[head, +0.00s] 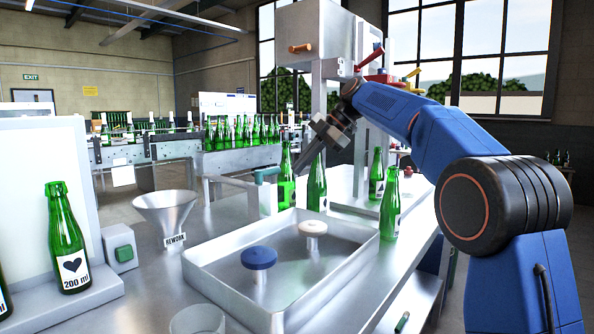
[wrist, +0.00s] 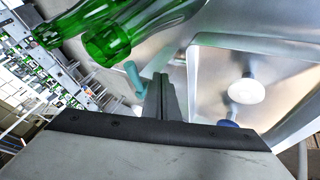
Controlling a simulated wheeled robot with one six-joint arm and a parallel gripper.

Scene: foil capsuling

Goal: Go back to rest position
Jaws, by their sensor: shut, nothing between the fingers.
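My gripper (head: 308,158) is at the end of my blue arm, in the middle of the head view. Its fingers point down and to the left, above the back of the metal tray, close to the green bottles. In the wrist view the fingers (wrist: 160,98) are together with nothing between them. Green bottles (head: 317,185) stand beside and behind the gripper; two bottle necks (wrist: 115,35) show close by in the wrist view. I cannot tell whether the gripper touches a bottle.
A metal tray (head: 213,274) holds a white-topped stamp (head: 313,228) and a blue-topped stamp (head: 259,258). A funnel marked REWORK (head: 165,212), a green button box (head: 121,248) and a labelled bottle (head: 68,235) stand at left. A conveyor with bottles (head: 240,155) runs behind.

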